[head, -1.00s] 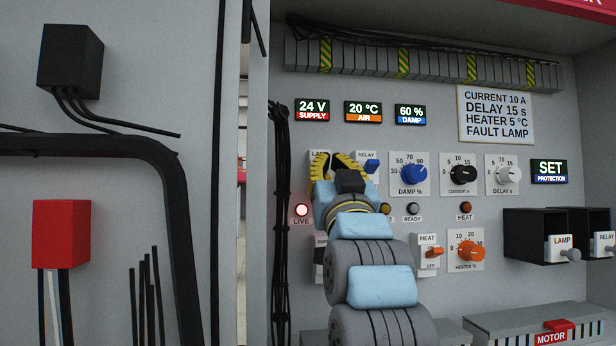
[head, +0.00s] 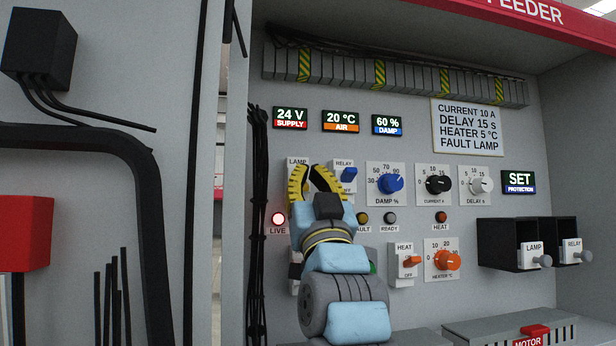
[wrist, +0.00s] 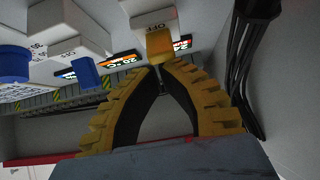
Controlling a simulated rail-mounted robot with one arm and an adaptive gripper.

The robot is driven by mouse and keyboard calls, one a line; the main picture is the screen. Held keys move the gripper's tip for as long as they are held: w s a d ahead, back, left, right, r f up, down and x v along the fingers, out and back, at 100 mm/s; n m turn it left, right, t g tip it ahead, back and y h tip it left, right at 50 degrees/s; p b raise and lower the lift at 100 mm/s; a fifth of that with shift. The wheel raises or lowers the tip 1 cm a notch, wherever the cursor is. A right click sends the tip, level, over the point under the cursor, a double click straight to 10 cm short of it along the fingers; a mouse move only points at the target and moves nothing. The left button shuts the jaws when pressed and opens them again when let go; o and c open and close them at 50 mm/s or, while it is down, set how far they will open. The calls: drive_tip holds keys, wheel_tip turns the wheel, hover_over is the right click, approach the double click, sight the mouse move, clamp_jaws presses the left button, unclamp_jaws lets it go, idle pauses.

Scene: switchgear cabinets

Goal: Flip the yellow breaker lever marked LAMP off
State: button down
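The LAMP breaker plate (head: 294,162) is on the panel's left side, mostly hidden behind my gripper in the head view. In the wrist view, its yellow lever (wrist: 160,46) stands just beyond my fingertips. The OFF mark (wrist: 150,27) is uncovered, and the lever leans away from it, towards the upper end of the plate. My gripper (head: 312,168) has yellow ribbed fingers. In the wrist view, its fingertips (wrist: 163,67) are brought together, with nothing between the fingers. They are very near the lever; I cannot tell if they touch it.
The RELAY breaker with a blue lever (head: 348,174) is close on the right. The DAMP knob (head: 390,183) is further right. The LIVE lamp (head: 278,219) glows at lower left. Black cables (head: 257,200) run down the left edge. The HEAT breaker (head: 408,262) sits below.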

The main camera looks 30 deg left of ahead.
drive_tip(key=shift+r, duration=0.1)
drive_tip(key=s+d+f, duration=0.3)
drive_tip(key=s+d, duration=0.3)
drive_tip(key=shift+s+f+b, duration=0.2)
drive_tip(key=shift+f+b, duration=0.1)
drive_tip(key=shift+f, duration=0.05)
idle(0.5)
drive_tip(key=shift+w, duration=0.1)
idle(0.4)
